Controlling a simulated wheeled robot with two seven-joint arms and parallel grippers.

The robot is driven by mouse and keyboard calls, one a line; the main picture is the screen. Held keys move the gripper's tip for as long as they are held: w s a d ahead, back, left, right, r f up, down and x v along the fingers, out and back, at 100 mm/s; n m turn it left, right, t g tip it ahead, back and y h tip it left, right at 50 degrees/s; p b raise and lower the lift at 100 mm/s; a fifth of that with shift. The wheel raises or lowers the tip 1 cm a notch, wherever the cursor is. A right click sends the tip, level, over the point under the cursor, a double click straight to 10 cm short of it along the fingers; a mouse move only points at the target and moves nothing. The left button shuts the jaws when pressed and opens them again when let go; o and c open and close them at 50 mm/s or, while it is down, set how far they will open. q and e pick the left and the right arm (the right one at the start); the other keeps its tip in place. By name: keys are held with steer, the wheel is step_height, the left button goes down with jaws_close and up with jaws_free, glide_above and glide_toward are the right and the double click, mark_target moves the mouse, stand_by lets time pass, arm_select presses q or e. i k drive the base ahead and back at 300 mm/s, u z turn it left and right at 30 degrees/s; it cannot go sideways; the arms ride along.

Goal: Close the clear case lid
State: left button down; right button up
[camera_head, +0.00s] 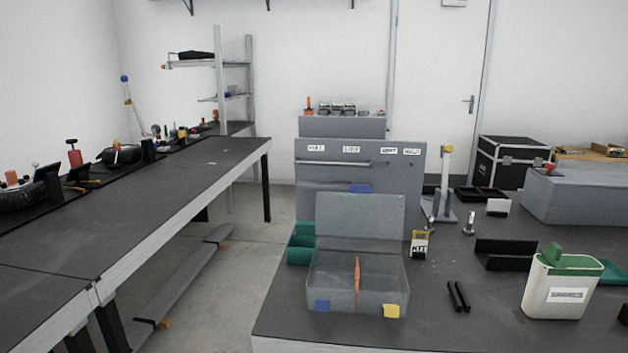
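The clear case (340,284) stands near the front left of the dark table. Its lid (360,222) is open and stands nearly upright at the case's back edge. An orange divider (357,276) shows inside the clear case. A blue tab (321,306) and a yellow tab (391,311) are on its front. Neither of my grippers is in view.
A grey cabinet (400,165) stands behind the lid, and a green bin (300,249) is at the case's left. Right of the case are a KIT tag stand (420,244), two black bars (458,296) and a white container with a green lid (556,290). A long workbench (150,200) runs along the left.

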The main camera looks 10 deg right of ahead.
mark_target(361, 190)
steer(key=z, duration=0.35)
steer(key=i, duration=0.85)
steer(key=z, duration=0.65)
